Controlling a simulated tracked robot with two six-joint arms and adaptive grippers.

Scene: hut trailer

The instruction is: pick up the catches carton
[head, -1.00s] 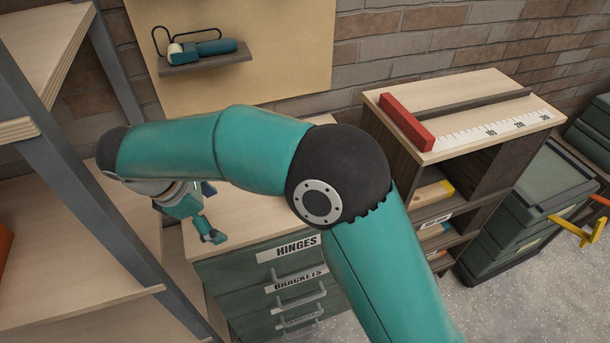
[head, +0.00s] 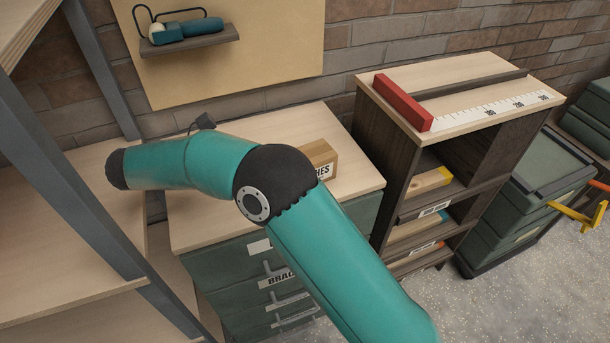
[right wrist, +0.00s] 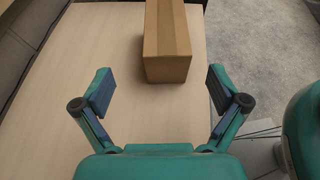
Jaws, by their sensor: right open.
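The catches carton (head: 322,160) is a brown box on the wooden top of the drawer cabinet (head: 357,182). In the head view my right arm hides much of it, and only the label end "HES" shows. In the right wrist view the carton (right wrist: 167,45) lies just beyond my right gripper (right wrist: 160,75), between the lines of its fingers and slightly right of centre. The right gripper is open, with nothing between its fingers but the near end of the carton close ahead. It is hidden in the head view. My left gripper is not in view.
A shelf unit (head: 386,150) with a red block (head: 403,101) and a ruler on top stands right of the cabinet. A metal-framed shelf (head: 75,190) stands at the left. A small wall shelf (head: 190,50) holds a tool. The cabinet top around the carton looks bare.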

